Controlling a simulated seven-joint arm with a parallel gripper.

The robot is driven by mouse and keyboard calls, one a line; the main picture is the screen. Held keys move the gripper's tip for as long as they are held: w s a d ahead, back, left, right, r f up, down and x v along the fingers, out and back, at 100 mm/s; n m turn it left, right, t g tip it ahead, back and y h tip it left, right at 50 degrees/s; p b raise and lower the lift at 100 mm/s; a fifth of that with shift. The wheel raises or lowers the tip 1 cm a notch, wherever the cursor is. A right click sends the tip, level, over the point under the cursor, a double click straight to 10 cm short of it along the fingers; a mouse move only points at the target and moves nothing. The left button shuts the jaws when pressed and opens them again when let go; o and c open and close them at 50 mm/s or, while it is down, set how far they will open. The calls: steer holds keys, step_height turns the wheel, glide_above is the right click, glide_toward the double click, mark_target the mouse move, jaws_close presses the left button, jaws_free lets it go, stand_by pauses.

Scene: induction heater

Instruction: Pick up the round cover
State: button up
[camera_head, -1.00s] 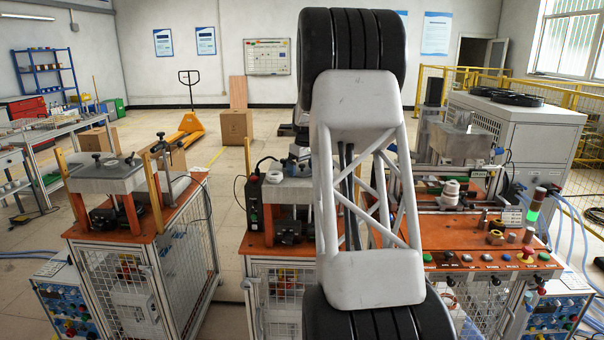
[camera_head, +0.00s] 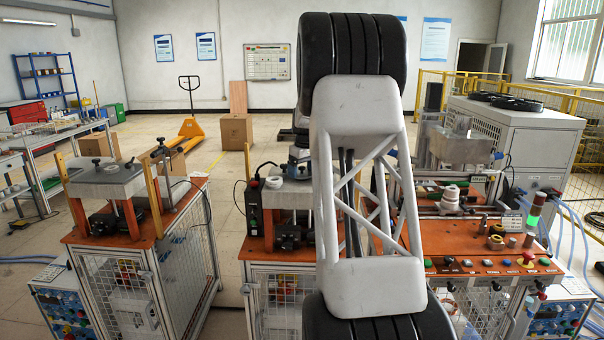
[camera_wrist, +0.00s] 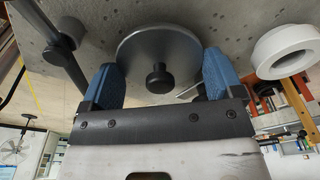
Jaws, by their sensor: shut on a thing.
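The round cover (camera_wrist: 160,45) is a grey metal disc with a dark round knob at its middle, seen in the wrist view. My gripper (camera_wrist: 160,82) has its two blue fingers at opposite sides of the disc, shut on its rim. The cover is beside a speckled grey plate (camera_wrist: 95,20); I cannot tell whether it still touches it. In the head view my own arm hides the cover and the fingertips above the middle station.
A white ring (camera_wrist: 287,50) lies on the plate, right of the cover in the wrist view; it also shows in the head view (camera_head: 274,182). A dark post and rod (camera_wrist: 65,40) stand at the left. Stations flank mine, at left (camera_head: 105,175) and right (camera_head: 475,245).

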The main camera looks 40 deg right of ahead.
step_height(320, 180, up, 2)
steer(key=shift+s+a+r, duration=0.1)
steer(key=shift+s+r, duration=0.05)
steer(key=shift+r, duration=0.1)
steer(key=s+a+r, duration=0.1)
steer(key=s+a, duration=0.8)
steer(key=s, duration=0.3)
steer(key=shift+s+a+r, duration=0.15)
steer(key=shift+s+r, duration=0.05)
steer(key=shift+s, duration=0.1)
stand_by(0.5)
steer(key=s+a+r, duration=0.1)
steer(key=s+a, duration=0.4)
steer(key=s, duration=0.1)
steer(key=shift+s, duration=0.3)
steer(key=shift+w+d, duration=0.1)
stand_by(0.5)
steer(key=w+d, duration=0.3)
steer(key=w, duration=0.1)
steer(key=w+d+f, duration=0.1)
steer(key=w+d, duration=0.2)
steer(key=w, duration=0.1)
steer(key=w+d, duration=0.3)
steer(key=w, duration=0.1)
steer(key=shift+w+d+f, duration=0.2)
steer(key=shift+w, duration=0.15)
